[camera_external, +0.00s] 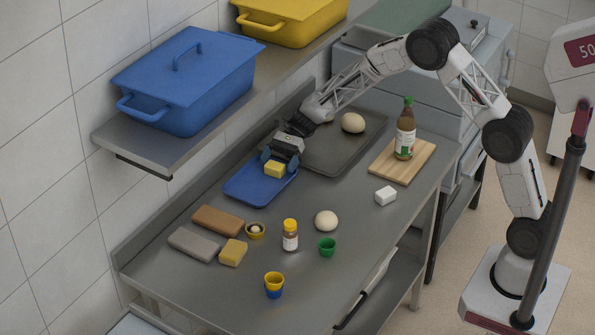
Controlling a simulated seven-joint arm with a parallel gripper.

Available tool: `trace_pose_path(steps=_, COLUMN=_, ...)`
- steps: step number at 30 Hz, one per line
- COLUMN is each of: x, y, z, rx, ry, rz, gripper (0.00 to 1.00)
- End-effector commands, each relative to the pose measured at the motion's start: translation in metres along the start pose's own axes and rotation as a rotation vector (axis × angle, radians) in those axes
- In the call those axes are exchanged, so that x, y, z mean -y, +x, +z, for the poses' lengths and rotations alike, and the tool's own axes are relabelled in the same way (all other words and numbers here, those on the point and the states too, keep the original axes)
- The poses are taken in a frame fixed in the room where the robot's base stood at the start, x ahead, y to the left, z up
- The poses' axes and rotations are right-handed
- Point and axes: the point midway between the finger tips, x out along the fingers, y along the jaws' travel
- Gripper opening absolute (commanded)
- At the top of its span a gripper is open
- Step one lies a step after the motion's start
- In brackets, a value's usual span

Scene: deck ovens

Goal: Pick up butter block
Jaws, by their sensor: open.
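A small yellow block (275,169), which looks like the butter block, is at the blue tray (240,199), near its far end. My gripper (279,162) is pointed down at this block, its two dark blue fingers open, one on each side of the block's upper part. I cannot tell whether the fingers touch it, or whether the block rests on the tray or sits slightly above it. A second, darker yellow block (233,252) lies on the steel table near the brown and grey blocks.
A dark baking tray (320,165) with a dough ball (353,122) lies behind the blue tray. A bottle (405,132) stands on a wooden board (419,160). A white block (385,196), a jar (290,236) and small cups stand on the table (340,275). A shelf (150,155) overhangs the left.

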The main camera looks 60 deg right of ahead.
Motion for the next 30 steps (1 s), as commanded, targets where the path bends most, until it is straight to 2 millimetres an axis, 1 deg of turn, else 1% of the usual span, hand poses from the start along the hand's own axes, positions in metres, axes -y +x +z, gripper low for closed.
trace_pose_path(steps=11, x=-0.0001, y=-0.0001, z=0.0001, rx=0.000, ry=0.000, rz=0.000, gripper=0.96)
trace_pose_path(steps=21, x=-0.0001, y=-0.0002, z=0.0001, rx=0.000, ry=0.000, rz=0.000, gripper=0.44)
trace_pose_path(steps=22, x=0.0000, y=-0.0002, z=0.0002, rx=0.000, ry=0.000, rz=0.000, gripper=0.41)
trace_pose_path(steps=30, x=0.0000, y=-0.0005, z=0.0009, rx=0.000, ry=-0.001, rz=0.000, gripper=0.41)
